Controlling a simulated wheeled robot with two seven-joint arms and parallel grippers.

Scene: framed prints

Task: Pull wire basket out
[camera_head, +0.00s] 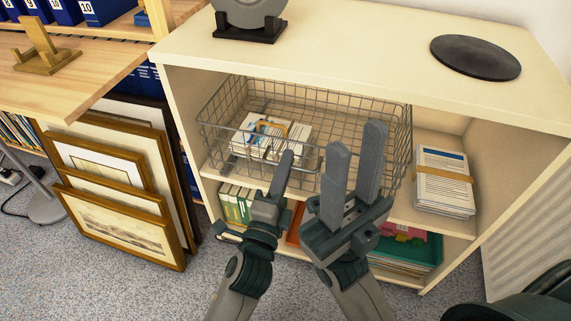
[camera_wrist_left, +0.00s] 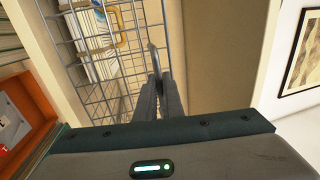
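The wire basket (camera_head: 222,112) is a grey mesh basket on the upper shelf of a cream cabinet, holding stacked papers and cards (camera_head: 272,135). My left gripper (camera_head: 285,165) is at its front, near the rim. In the left wrist view, my left gripper's fingers (camera_wrist_left: 158,90) are close together, with a dark grey piece at the basket's front, apparently its handle (camera_wrist_left: 154,58), coming out from between the tips. The basket mesh (camera_wrist_left: 100,65) runs beside them. My right gripper (camera_head: 355,155) is open in front of the basket's right part, with its fingers apart; nothing shows between them.
The cabinet top (camera_head: 350,45) bears a black disc (camera_head: 476,57). A banded paper stack (camera_head: 444,182) lies right of the basket. Books (camera_head: 236,205) and a green tray (camera_head: 415,252) are on the shelf below. Framed prints (camera_head: 120,222) lean at the left. Carpet lies in front.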

